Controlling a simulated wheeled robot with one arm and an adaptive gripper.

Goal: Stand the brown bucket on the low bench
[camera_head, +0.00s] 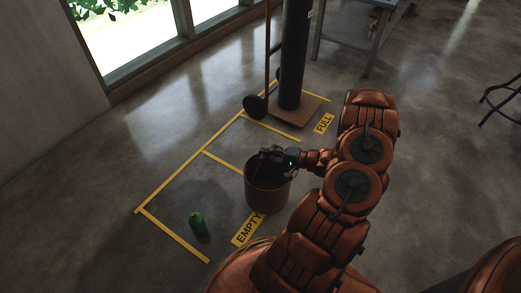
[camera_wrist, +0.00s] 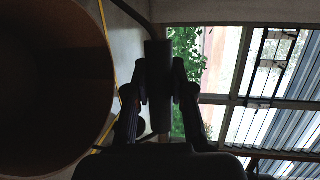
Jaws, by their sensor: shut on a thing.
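The brown bucket (camera_head: 267,192) is upright in the middle of the head view, with its open top towards me. Its lower edge overlaps the yellow EMPTY label, and I cannot tell whether it touches the floor. My gripper (camera_head: 283,158) is at the bucket's top on the right side, shut on it; the exact grip is dark and hard to see. In the wrist view the bucket (camera_wrist: 50,90) fills the left side, beside my gripper's dark fingers (camera_wrist: 158,85). A grey table or bench (camera_head: 352,25) stands at the top right, only partly in view; I cannot tell whether it is the low bench.
A tall dark cylinder (camera_head: 295,55) with a hand truck (camera_head: 257,106) stands behind, by the FULL label. A dark stool (camera_head: 503,100) is at the right edge. The floor between is clear.

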